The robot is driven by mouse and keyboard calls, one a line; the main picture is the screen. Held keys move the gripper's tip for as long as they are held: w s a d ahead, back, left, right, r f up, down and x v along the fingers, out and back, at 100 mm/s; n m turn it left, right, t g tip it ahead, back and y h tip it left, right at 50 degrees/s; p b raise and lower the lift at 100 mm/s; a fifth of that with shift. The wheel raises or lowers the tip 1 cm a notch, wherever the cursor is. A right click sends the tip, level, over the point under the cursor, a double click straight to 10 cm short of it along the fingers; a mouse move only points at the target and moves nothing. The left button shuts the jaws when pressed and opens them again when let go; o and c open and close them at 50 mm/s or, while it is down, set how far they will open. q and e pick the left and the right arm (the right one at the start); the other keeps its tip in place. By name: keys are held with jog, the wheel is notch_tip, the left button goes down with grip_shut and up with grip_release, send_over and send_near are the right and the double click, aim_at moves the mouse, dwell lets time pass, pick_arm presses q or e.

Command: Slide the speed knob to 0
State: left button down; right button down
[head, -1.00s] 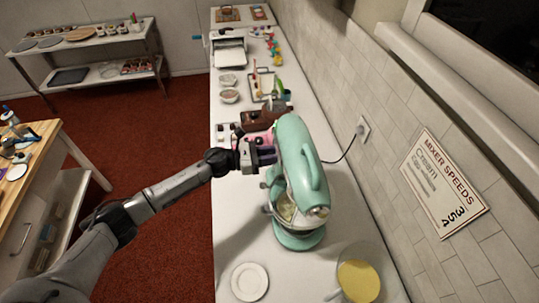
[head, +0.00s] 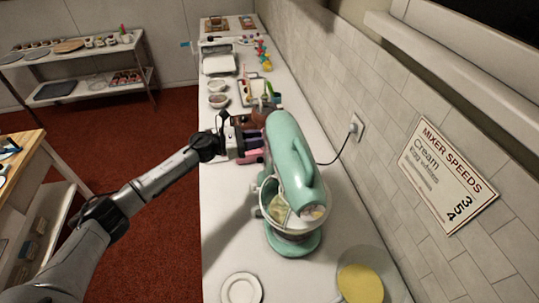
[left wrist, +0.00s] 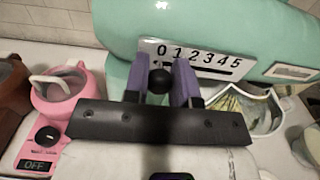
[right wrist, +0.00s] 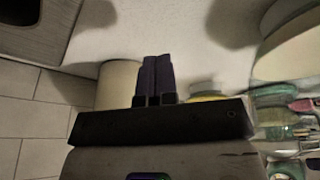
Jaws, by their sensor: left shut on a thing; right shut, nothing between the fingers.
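The teal stand mixer (head: 291,150) stands on the white counter. Its speed plate (left wrist: 204,58), marked 0 to 5, shows on its side in the left wrist view. The black round speed knob (left wrist: 159,80) is just below the plate's left end, near the 0; its exact setting is hard to tell. My left gripper (left wrist: 162,76) is shut on the knob, with a purple finger on each side. In the head view my left gripper (head: 258,140) reaches the mixer's left side. My right gripper (right wrist: 158,62) is shut and empty in the right wrist view.
A pink appliance (left wrist: 60,100) with an OFF display stands left of my left gripper. A glass bowl of yellow content (head: 360,284) and a white plate (head: 241,289) sit on the near counter. A mixer speeds sign (head: 447,176) hangs on the tiled wall.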

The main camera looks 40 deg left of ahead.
pick_arm(q)
jog(key=shift+a+f, duration=0.1)
jog(key=shift+a, duration=0.05)
pick_arm(e)
jog(key=shift+s+d+f, duration=0.1)
jog(key=shift+s+f, duration=0.2)
jog(key=shift+s, duration=0.05)
pick_arm(q)
jog(key=shift+w, duration=0.1)
pick_arm(e)
jog(key=shift+r, duration=0.1)
pick_arm(q)
jog(key=c, duration=0.9)
grip_release()
jog(key=shift+a, duration=0.1)
jog(key=shift+c, duration=0.2)
pick_arm(e)
jog(key=shift+w, duration=0.2)
notch_tip(320, 180, down, 3)
jog(key=b, duration=0.3)
pick_arm(q)
jog(key=v, duration=1.3)
jog(key=shift+s+a, duration=0.25)
